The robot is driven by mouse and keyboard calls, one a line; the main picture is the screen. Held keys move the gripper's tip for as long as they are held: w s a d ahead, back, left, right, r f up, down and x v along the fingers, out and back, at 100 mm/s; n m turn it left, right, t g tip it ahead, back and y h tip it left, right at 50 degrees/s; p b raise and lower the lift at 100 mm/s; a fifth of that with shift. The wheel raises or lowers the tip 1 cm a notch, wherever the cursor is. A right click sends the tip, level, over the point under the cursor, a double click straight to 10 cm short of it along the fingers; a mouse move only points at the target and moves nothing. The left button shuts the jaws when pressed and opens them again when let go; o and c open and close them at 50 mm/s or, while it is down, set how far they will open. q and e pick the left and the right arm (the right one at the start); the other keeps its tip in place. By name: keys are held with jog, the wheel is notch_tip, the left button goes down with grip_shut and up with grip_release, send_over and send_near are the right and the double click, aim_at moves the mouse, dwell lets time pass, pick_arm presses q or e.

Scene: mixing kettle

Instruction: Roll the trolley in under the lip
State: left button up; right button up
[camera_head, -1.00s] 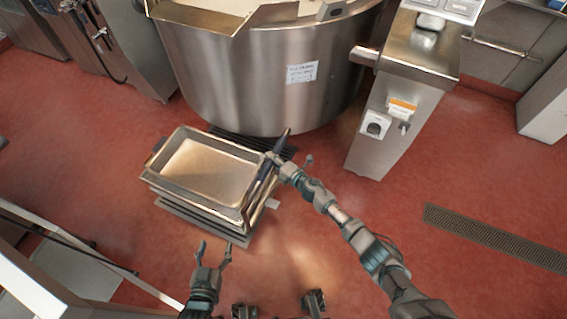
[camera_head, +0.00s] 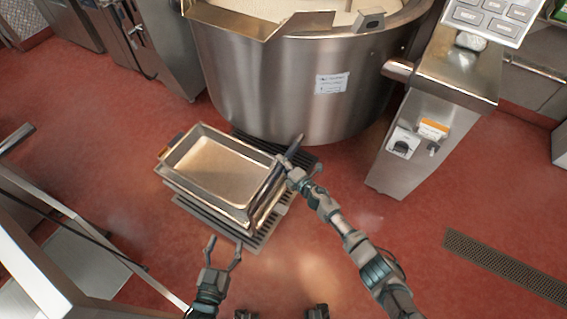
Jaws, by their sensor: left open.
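The trolley (camera_head: 184,172) is a low metal frame carrying a shallow rectangular pan with a pale inside. It stands on a floor grate in front of the kettle. The kettle's lip (camera_head: 277,26) juts out at the top, beyond and above the trolley's far edge. A dark handle bar (camera_head: 271,181) rises at the trolley's right end. My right gripper (camera_head: 289,169) is at that bar; its fingers overlap the bar and their closure is unclear. My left gripper (camera_head: 223,246) is open and empty, below the trolley's near side and apart from it.
The big steel kettle (camera_head: 280,95) blocks the far side. A control pedestal (camera_head: 415,145) stands to its right. A metal frame (camera_head: 65,245) is at lower left. A drain strip (camera_head: 505,265) crosses the red floor at right. The floor between pedestal and drain is clear.

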jog(key=shift+w+a, duration=0.1)
jog(key=shift+a, duration=0.05)
jog(key=shift+a+r, duration=0.1)
jog(key=shift+r, duration=0.1)
jog(key=shift+s+d+r, duration=0.1)
jog(key=shift+s+d, duration=0.2)
jog(key=shift+d, duration=0.1)
jog(key=v, duration=1.1)
jog(key=shift+f, duration=0.2)
jog(key=shift+s+a, duration=0.1)
